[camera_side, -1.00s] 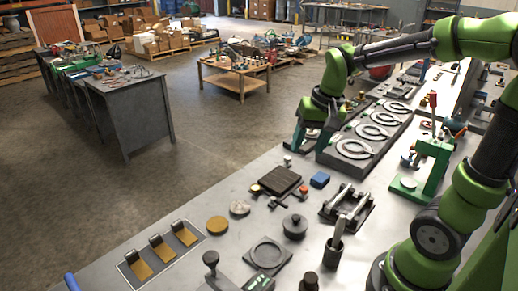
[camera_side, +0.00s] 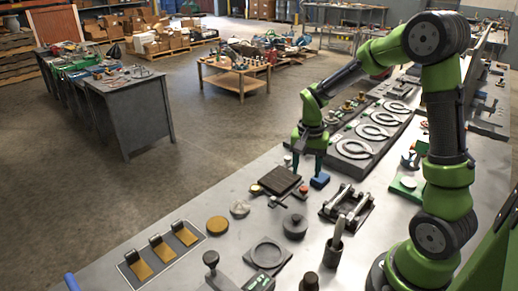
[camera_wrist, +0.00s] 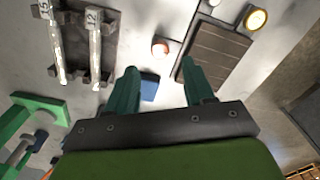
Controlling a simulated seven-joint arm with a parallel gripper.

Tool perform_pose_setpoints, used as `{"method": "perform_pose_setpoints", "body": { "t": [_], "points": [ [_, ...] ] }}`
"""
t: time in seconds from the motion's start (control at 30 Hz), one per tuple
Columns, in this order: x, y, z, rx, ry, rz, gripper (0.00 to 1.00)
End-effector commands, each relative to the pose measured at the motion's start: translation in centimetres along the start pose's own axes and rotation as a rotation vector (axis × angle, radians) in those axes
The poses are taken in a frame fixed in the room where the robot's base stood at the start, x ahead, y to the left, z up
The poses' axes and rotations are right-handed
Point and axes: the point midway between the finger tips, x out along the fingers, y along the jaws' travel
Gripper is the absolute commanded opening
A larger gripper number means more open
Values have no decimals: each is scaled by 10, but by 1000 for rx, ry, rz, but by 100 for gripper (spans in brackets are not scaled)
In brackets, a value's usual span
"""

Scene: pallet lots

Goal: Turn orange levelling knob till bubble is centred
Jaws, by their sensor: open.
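A dark square plate (camera_side: 279,180) with small knobs around it lies on the bench; it also shows in the wrist view (camera_wrist: 216,55). A red-orange knob (camera_side: 304,188) stands at its right side, and appears pale-topped with a red side in the wrist view (camera_wrist: 160,49). A small orange-brown round part (camera_side: 256,188) sits at the plate's left corner. A round yellow part (camera_wrist: 257,18) shows beyond the plate in the wrist view. I cannot make out a bubble. My gripper (camera_side: 308,168) is open and empty, pointing down behind the red-orange knob; its fingers (camera_wrist: 163,84) are apart.
A blue block (camera_side: 320,180) lies close to my fingers. A rack with two metal bars (camera_side: 347,204) is to the right, a dark lidded pot (camera_side: 295,227) in front. A dark tray of rings (camera_side: 347,165) stands behind. Bare bench lies left of the plate.

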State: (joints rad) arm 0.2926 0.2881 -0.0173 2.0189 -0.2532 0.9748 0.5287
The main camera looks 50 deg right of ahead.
Motion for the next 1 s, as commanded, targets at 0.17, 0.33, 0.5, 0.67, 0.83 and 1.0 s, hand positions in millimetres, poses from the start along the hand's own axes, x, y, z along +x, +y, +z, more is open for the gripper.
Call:
{"method": "perform_pose_setpoints", "body": {
  "t": [0.17,0.33,0.5,0.67,0.83,1.0],
  "points": [
    [35,1,1,0,-4,3,53],
    [54,0,0,0,-2,1,53],
    [60,0,0,1,0,-1,53],
    [61,0,0,0,0,-1,53],
    [60,0,0,0,0,-1,37],
    [60,0,0,0,0,-1,11]
  ]
}}
